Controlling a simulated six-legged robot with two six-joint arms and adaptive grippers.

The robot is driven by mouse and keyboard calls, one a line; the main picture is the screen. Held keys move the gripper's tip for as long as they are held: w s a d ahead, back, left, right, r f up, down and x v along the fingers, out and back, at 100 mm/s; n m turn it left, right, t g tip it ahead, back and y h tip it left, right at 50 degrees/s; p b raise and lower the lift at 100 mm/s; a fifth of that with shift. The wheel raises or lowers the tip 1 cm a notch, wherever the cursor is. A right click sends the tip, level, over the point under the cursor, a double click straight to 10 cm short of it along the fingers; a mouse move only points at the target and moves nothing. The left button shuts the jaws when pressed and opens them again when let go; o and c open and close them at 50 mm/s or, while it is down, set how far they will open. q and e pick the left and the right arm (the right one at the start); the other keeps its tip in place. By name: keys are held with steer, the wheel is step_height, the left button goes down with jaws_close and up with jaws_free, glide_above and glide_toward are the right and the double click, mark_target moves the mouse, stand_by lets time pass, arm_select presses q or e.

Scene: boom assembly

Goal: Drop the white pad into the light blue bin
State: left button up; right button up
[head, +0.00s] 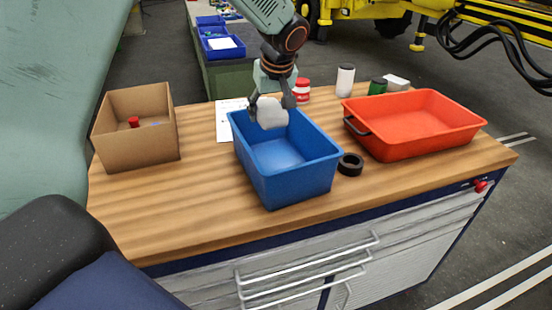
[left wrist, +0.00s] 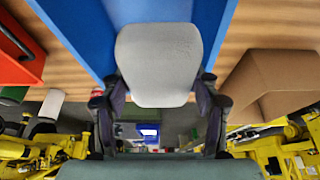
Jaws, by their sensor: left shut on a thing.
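The white pad (head: 271,112) is a pale rounded block. My left gripper (head: 271,104) is shut on it and holds it over the far end of the blue bin (head: 290,178). In the left wrist view the white pad (left wrist: 158,62) sits between the two fingers of my left gripper (left wrist: 158,95), with the blue bin (left wrist: 75,25) behind it. The bin stands on the wooden workbench, and the part of its inside that shows is empty. Its blue looks medium rather than light. My right gripper is not in view.
A cardboard box (head: 140,142) with a red item inside stands left on the workbench (head: 200,210). A red-orange tray (head: 410,125) stands right. A black tape ring (head: 350,165) lies beside the bin. A red-and-white jar (head: 301,91) and a white-bodied bottle (head: 345,80) stand behind.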

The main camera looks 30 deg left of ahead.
arm_select(q)
steer(key=f, duration=0.1)
steer(key=f+b, duration=0.2)
steer(key=shift+w+d+f, duration=0.15)
steer(key=shift+d+f, duration=0.15)
steer(key=shift+a+f, duration=0.15)
steer(key=shift+f, duration=0.1)
steer(key=o, duration=0.7)
steer(key=shift+a, duration=0.1)
steer(key=shift+o, duration=2.4)
steer(key=shift+w+d, duration=0.15)
steer(key=shift+d, duration=0.15)
steer(key=shift+s+a+r, duration=0.2)
steer(key=shift+s, duration=0.05)
steer(key=v, duration=1.1)
steer(key=shift+d, duration=0.1)
steer(key=shift+r, duration=0.15)
steer(key=shift+w+d, duration=0.1)
steer(key=shift+d, duration=0.1)
